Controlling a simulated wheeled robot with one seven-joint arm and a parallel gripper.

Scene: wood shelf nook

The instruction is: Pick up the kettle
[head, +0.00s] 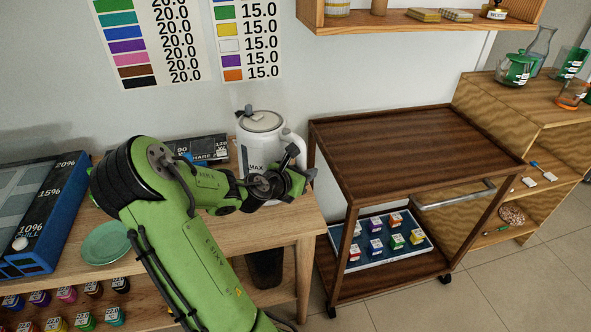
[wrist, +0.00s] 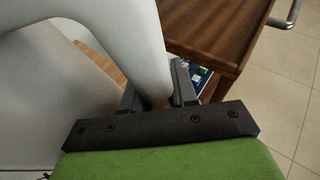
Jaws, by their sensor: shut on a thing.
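The white kettle (head: 259,137) with a grey lid stands near the right end of the wooden table, against the wall. Its handle is on the right side. My gripper (head: 296,165) is at the kettle's right side, at the handle. In the wrist view the white kettle handle (wrist: 150,50) runs down between the two dark fingers of my gripper (wrist: 159,92), which are shut on it. The kettle's body fills the left of the wrist view. My arm hides the kettle's lower part in the head view, so I cannot tell whether its base touches the table.
A dark wooden cart (head: 415,150) with a bare top stands just right of the table (head: 240,240). A green plate (head: 106,243) and a blue-edged box (head: 45,215) lie left of my arm. A wall shelf (head: 420,22) hangs above the cart.

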